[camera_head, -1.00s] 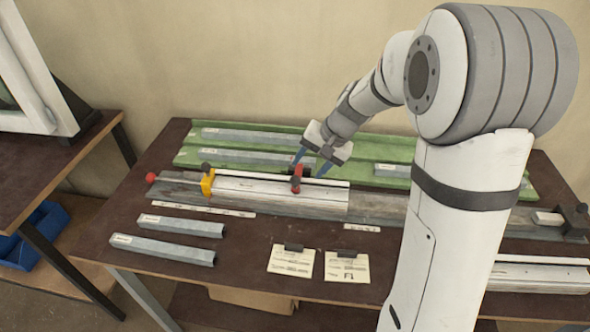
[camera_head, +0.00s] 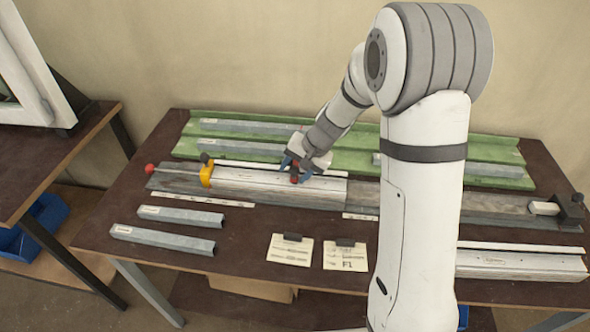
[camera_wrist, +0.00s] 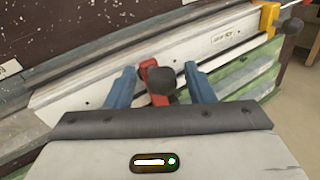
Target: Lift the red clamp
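The red clamp (camera_wrist: 148,74) with a dark round knob sits on the white profile (camera_wrist: 190,55), which lies on the long grey bench beam. In the head view the clamp (camera_head: 294,178) is mostly hidden behind my gripper. My gripper (camera_wrist: 160,82) has its two blue fingers apart, one on each side of the clamp and its knob. In the head view my gripper (camera_head: 296,170) is down at the profile. The fingers look open, with visible gaps to the clamp.
A yellow clamp (camera_head: 206,175) holds the profile's left end. Grey profiles lie in front (camera_head: 162,239) and on the green tray (camera_head: 180,146) behind. Two paper cards (camera_head: 290,249) lie at the front. A dark end stop (camera_head: 571,210) stands at the right.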

